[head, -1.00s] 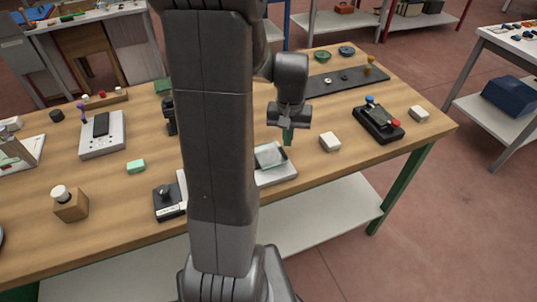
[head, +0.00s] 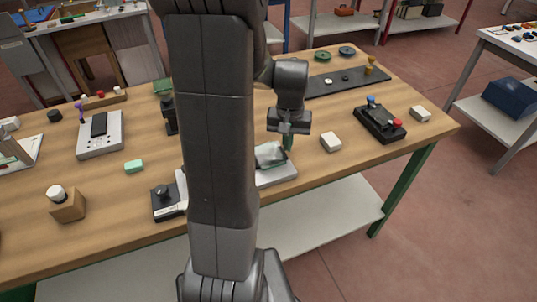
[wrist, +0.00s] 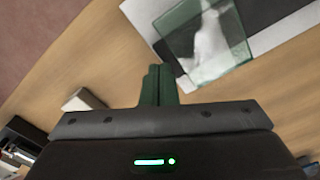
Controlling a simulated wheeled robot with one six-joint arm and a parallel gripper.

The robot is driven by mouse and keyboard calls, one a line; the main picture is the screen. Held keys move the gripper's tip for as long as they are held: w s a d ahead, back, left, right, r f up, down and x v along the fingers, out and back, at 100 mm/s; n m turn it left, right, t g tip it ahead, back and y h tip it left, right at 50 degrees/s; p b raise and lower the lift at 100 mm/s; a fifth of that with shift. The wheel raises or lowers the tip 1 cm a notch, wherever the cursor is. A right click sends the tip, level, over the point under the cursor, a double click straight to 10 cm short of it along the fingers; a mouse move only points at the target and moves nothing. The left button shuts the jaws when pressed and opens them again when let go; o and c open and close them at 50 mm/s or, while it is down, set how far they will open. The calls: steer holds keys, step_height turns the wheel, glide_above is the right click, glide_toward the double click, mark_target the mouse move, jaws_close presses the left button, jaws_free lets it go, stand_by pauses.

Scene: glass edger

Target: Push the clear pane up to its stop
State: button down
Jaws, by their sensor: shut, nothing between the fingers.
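The clear pane (head: 270,155) is a small see-through greenish square on a pale plate (head: 278,173), just right of my arm column in the head view. In the wrist view the pane (wrist: 205,45) lies at the top, partly over a white and dark surface. My gripper (head: 288,142) is shut and empty, its green fingers pointing down close by the pane's right side. In the wrist view the shut fingers (wrist: 159,85) are just below and left of the pane. I cannot tell whether they touch it. My column hides the plate's left part, and I cannot make out the stop.
A white block (head: 330,141) stands right of the pane. A dark box with blue and red knobs (head: 381,123) is farther right. A dark device with a knob (head: 167,200) stands left of my column. Bare wood lies between the block and the front edge.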

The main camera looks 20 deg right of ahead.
steer(key=shift+a, duration=0.1)
stand_by(0.3)
steer(key=shift+s+a, duration=0.2)
steer(key=shift+a, duration=2.5)
steer(key=shift+s+a, duration=0.25)
steer(key=shift+a, duration=2.5)
steer(key=shift+s+a, duration=0.2)
steer(key=shift+a, duration=2.5)
steer(key=shift+r, duration=0.15)
steer(key=shift+d+r+p, duration=0.25)
steer(key=shift+r+p, duration=0.75)
steer(key=shift+r, duration=0.25)
steer(key=shift+d+r+p, duration=0.25)
steer(key=shift+r+p, duration=0.75)
steer(key=shift+r, duration=0.25)
steer(key=shift+w, duration=0.1)
